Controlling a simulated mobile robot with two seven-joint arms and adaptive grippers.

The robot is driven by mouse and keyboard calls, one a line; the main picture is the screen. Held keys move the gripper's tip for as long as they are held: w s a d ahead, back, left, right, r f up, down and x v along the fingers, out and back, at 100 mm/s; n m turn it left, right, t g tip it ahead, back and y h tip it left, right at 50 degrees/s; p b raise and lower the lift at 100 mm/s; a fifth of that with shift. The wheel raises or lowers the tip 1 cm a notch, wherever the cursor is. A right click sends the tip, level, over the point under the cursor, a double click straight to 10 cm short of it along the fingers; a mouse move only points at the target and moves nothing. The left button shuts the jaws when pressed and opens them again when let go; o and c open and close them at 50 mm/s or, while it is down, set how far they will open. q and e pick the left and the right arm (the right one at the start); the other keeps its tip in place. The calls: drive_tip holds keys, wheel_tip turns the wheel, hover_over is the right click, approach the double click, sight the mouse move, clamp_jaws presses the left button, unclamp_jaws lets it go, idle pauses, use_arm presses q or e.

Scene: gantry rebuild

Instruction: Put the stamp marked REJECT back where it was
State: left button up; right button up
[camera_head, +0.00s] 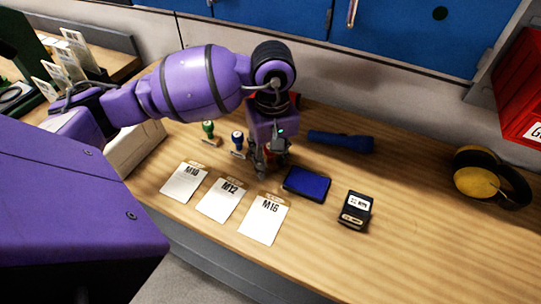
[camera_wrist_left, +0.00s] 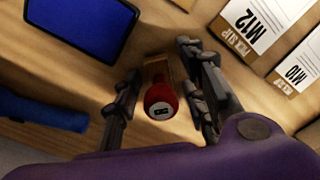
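A stamp with a round red handle (camera_wrist_left: 160,101) stands on the wooden table between the fingers of my left gripper (camera_wrist_left: 163,98) in the left wrist view. The small mark on its top is too small to read. The fingers are apart on either side, with gaps to the handle. My right gripper is not in view.
Cards marked M10 (camera_head: 184,183), M12 (camera_head: 223,200) and M16 (camera_head: 263,220) lie along the front. A blue torch (camera_head: 342,141), a small black device (camera_head: 355,209) and yellow-black ear defenders (camera_head: 477,180) lie to the right. The right front of the table is clear.

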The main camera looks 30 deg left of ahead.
use_arm(q)
drive_tip(key=shift+r, duration=3.95)
